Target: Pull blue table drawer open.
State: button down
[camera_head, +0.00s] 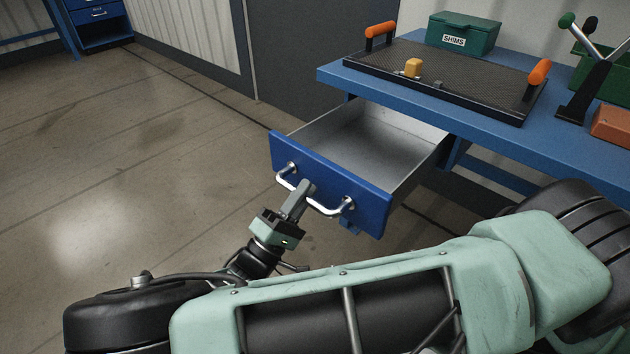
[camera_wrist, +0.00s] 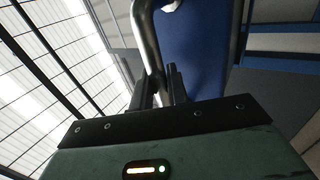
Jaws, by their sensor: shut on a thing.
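The blue table drawer (camera_head: 333,184) stands pulled out from under the blue table (camera_head: 477,115) in the head view. Its grey inside (camera_head: 365,146) shows and looks empty. A silver bar handle (camera_head: 333,209) runs across its blue front. My gripper (camera_head: 300,196) is at the middle of this handle, shut on it, and covers part of the bar. In the wrist view the handle (camera_wrist: 148,45) passes up from between the gripper fingers (camera_wrist: 160,85), with the blue drawer front (camera_wrist: 200,50) behind it. The fingertips' exact contact is partly hidden.
On the table are a black tray (camera_head: 440,88) with orange handles and a yellow piece, a green SHIMS box (camera_head: 464,34), a lever stand (camera_head: 590,85) and an orange block (camera_head: 612,125). Another blue drawer unit (camera_head: 97,20) stands far left. The floor left of the drawer is clear.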

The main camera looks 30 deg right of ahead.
jog(key=shift+s+a, duration=0.25)
jog(key=shift+a, duration=0.7)
jog(key=c, duration=1.4)
grip_release()
jog(key=shift+f, duration=0.1)
jog(key=v, duration=1.7)
jog(key=shift+a, duration=0.2)
jog(key=shift+s, duration=0.15)
